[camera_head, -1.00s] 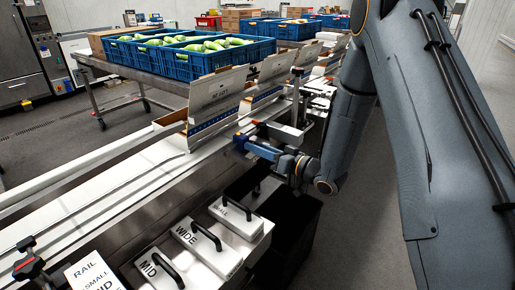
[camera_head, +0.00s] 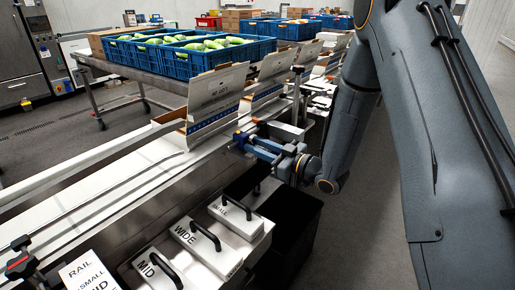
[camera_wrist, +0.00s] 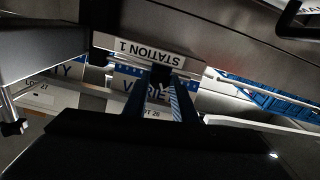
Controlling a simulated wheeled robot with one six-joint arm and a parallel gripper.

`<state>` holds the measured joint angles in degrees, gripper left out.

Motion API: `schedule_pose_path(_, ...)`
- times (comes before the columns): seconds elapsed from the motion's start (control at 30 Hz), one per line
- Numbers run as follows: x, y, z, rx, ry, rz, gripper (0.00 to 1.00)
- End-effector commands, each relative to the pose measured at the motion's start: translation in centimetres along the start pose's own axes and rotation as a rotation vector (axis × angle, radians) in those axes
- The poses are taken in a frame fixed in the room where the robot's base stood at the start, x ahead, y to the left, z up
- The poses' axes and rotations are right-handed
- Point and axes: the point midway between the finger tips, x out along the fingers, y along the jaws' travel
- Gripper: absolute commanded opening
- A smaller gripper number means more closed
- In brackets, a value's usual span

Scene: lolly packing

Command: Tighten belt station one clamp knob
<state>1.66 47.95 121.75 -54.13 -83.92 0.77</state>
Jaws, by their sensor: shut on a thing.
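My gripper (camera_head: 243,141) is at the near side of the belt's rail, beside the open cartons. In the wrist view its two blue fingers (camera_wrist: 165,88) reach up the picture to just below the "STATION 1" label (camera_wrist: 138,47), which appears upside down. A small dark part, the clamp knob (camera_wrist: 160,75), shows between the fingertips, and the gripper is shut on it. The fingers hide most of the knob, so its turn angle cannot be read. In the head view the knob is hidden by the gripper.
Open cartons (camera_head: 216,98) stand in a row on the belt (camera_head: 110,185). Lidded bins marked MID and WIDE (camera_head: 197,238) stand below the belt's near side. Another clamp with a red and black knob (camera_head: 20,263) is at the lower left. Blue crates (camera_head: 205,65) stand behind.

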Motion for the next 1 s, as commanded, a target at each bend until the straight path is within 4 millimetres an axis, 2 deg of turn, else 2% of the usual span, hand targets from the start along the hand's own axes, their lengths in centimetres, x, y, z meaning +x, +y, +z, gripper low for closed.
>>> schedule_pose_path(0.4,0.0,0.01,0.01,-0.209,0.001,0.0,0.02)
schedule_pose_path(0.97,0.0,-0.02,-0.04,-0.244,0.001,0.0,0.02)
schedule_pose_path(1.0,0.0,-0.02,-0.04,-0.244,0.001,0.0,0.26)
